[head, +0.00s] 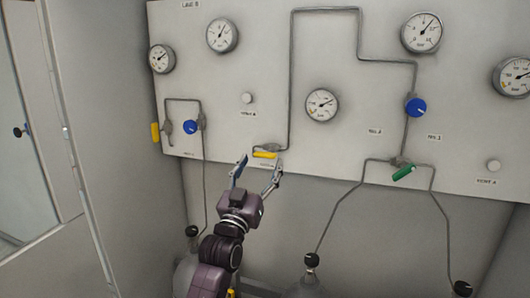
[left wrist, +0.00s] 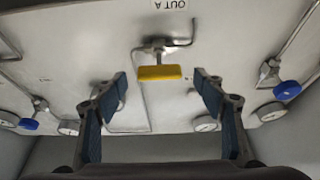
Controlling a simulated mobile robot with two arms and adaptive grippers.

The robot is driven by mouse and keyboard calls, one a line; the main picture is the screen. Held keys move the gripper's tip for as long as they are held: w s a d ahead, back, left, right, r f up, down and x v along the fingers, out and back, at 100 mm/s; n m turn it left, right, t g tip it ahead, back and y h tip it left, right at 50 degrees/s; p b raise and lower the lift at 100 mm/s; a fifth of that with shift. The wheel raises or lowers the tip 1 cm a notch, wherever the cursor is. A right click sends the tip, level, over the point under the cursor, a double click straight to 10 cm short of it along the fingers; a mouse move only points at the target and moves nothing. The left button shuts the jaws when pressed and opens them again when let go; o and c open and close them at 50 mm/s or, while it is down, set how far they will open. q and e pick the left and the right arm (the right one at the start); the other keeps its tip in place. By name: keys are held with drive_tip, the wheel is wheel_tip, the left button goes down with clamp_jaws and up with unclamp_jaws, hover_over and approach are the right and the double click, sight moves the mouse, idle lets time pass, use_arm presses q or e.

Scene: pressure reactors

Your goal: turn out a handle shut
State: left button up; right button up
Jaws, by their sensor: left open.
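The out A handle (head: 265,155) is a yellow bar on a small valve near the lower edge of the panel. It lies about level. In the left wrist view the yellow handle (left wrist: 160,73) lies crosswise under the label OUT A, in front of a thin pipe. My left gripper (head: 261,163) is open just below the handle. In the left wrist view its two blue-padded fingers (left wrist: 160,86) stand left and right of the handle, with a gap on each side. They do not appear to touch it. My right gripper is not in view.
The light panel (head: 265,80) carries several round gauges, pipes and blue knobs (head: 190,127). A green handle (head: 403,172) sits to the right. Bottles with black knobs (head: 311,260) stand below.

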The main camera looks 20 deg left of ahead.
sight(265, 153)
use_arm(q)
drive_tip(key=shift+p+x, duration=0.6)
drive_tip(key=shift+x, duration=1.55)
drive_tip(key=shift+f, duration=0.1)
drive_tip(key=c, duration=1.2)
